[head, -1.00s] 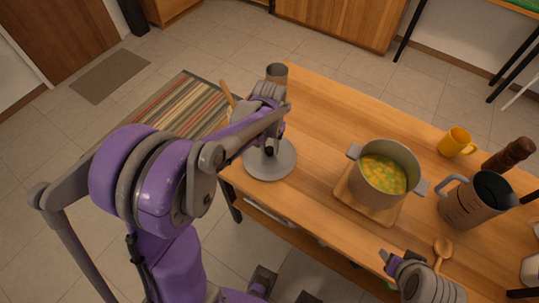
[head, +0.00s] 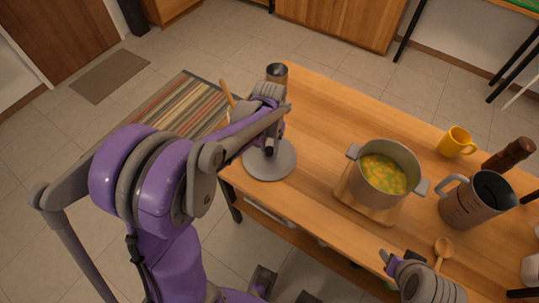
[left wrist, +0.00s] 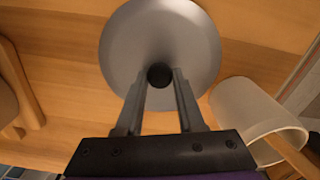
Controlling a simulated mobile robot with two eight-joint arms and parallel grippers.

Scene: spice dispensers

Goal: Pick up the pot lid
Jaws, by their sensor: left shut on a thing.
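The pot lid (head: 278,165) is a grey disc with a dark knob, near the left end of the wooden table. It fills the top middle of the left wrist view (left wrist: 150,35). My left gripper (head: 269,148) is over the lid and shut on its knob, with one finger on each side of it in the left wrist view (left wrist: 160,77). Whether the lid touches the table is unclear. The grey pot (head: 378,187), uncovered and holding yellow-orange and green food, stands on a wooden board to the right. My right gripper (head: 402,259) is low at the front edge; its opening is unclear.
A grey cup (head: 277,74) stands at the back left. A light container (left wrist: 250,108) with a wooden utensil is beside the lid. A yellow mug (head: 456,142), a pepper mill (head: 509,154), a pitcher (head: 473,201) and a wooden spoon (head: 443,248) are at the right.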

